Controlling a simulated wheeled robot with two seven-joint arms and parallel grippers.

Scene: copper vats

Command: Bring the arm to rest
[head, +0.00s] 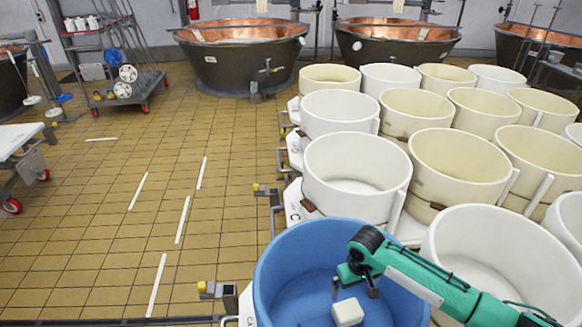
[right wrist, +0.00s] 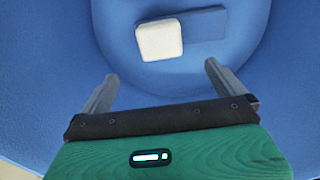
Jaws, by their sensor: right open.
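My right arm (head: 440,285), green and black, comes in from the right in the head view and reaches over a blue tub. My right gripper (head: 354,287) points down into the tub, open and empty. In the right wrist view its two grey fingers (right wrist: 160,90) stand apart with nothing between them. A white block (head: 347,312) with rounded edges lies inside the blue tub, below the gripper; it also shows beyond the fingertips in the right wrist view (right wrist: 160,40). My left gripper is in neither view.
The blue tub (head: 262,270) stands at the front of rows of white and cream tubs (head: 358,170). Copper vats (head: 240,60) line the back wall. A wheeled rack (head: 105,50) stands back left, and a white table (head: 18,138) at the left edge. The tiled floor (head: 110,220) at left is clear.

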